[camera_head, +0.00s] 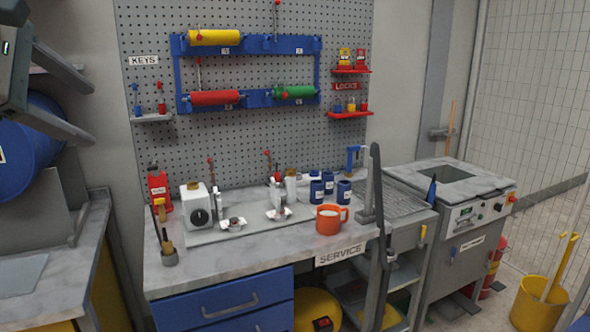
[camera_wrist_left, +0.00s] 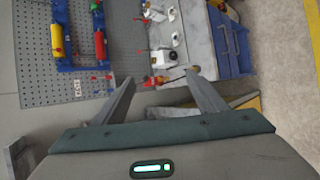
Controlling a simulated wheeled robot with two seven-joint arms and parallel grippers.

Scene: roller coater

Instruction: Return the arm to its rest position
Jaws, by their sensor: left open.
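My left gripper (camera_head: 93,117) is at the upper left of the head view, raised in front of the wall, to the left of the pegboard. Its two grey fingers are apart and point right. In the left wrist view the same gripper (camera_wrist_left: 160,77) has its fingers spread, with nothing between them. The service bench shows beyond the fingertips.
The service bench (camera_head: 330,246) carries an orange mug (camera_head: 331,219), dark blue cans and a white device (camera_head: 196,206). A pegboard (camera_head: 255,120) with coloured rollers stands behind. A blue drum (camera_head: 30,150) is close below my left gripper. A thin dark upright (camera_head: 376,185) crosses the bench's right end.

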